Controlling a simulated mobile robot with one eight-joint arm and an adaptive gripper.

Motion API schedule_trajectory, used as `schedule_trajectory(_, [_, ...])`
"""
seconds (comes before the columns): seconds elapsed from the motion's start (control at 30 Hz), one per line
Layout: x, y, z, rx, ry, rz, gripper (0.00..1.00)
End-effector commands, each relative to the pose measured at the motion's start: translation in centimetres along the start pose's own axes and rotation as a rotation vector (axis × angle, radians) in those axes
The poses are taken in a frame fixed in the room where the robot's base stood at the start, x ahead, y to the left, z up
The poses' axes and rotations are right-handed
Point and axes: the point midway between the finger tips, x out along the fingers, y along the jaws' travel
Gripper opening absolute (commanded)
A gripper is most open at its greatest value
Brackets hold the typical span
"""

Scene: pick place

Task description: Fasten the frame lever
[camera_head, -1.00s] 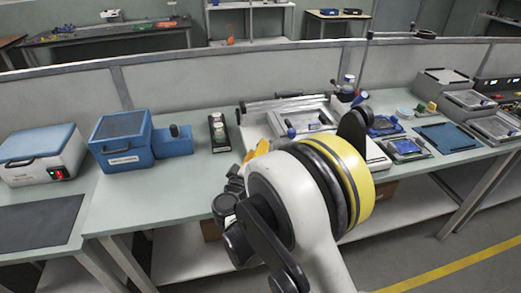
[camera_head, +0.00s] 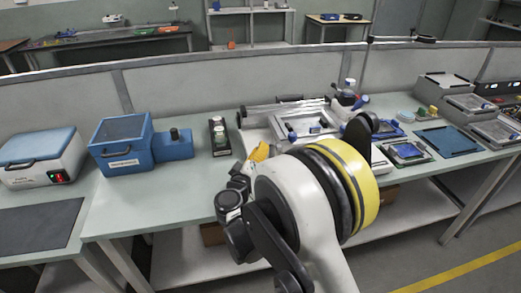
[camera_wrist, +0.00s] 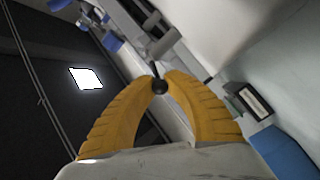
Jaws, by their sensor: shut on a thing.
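My gripper (camera_wrist: 160,84) has two yellow ribbed fingers, brought together at their tips around a small dark round knob (camera_wrist: 159,87) on a thin stem, in the wrist view. The knob looks like the end of the frame lever. In the head view my gripper (camera_head: 258,152) is partly hidden behind my arm, at the front left of a silver fixture with a rectangular frame (camera_head: 281,127). Blue clips (camera_head: 315,128) sit on the frame. The lever cannot be made out in the head view, and my arm covers the fixture's front right.
A black device (camera_head: 219,137) stands left of the fixture, with a blue box (camera_head: 122,145) further left. Circuit boards (camera_head: 407,152) and a blue mat (camera_head: 448,140) lie to the right. A low partition (camera_head: 200,83) runs behind the bench.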

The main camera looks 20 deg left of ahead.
Motion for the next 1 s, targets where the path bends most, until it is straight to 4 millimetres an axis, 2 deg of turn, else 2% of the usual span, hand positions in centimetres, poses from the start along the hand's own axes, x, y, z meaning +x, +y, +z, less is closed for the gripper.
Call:
schedule_trajectory(0.43, [1.5, -1.0, -1.3, 0.001, -0.335, 0.226, 0.0])
schedule_trajectory(0.83, [1.5, -1.0, -1.4, 0.001, -0.37, 0.249, 0.0])
schedule_trajectory(0.87, [1.5, -1.0, -1.4, 0.001, -0.37, 0.249, 0.21])
schedule_trajectory(0.9, [1.5, -1.0, -1.4, 0.001, -0.369, 0.249, 0.34])
schedule_trajectory(0.93, [1.5, -1.0, -1.3, 0.001, -0.369, 0.249, 0.41])
schedule_trajectory(1.0, [1.6, -1.0, -1.3, 0.001, -0.369, 0.249, 0.41])
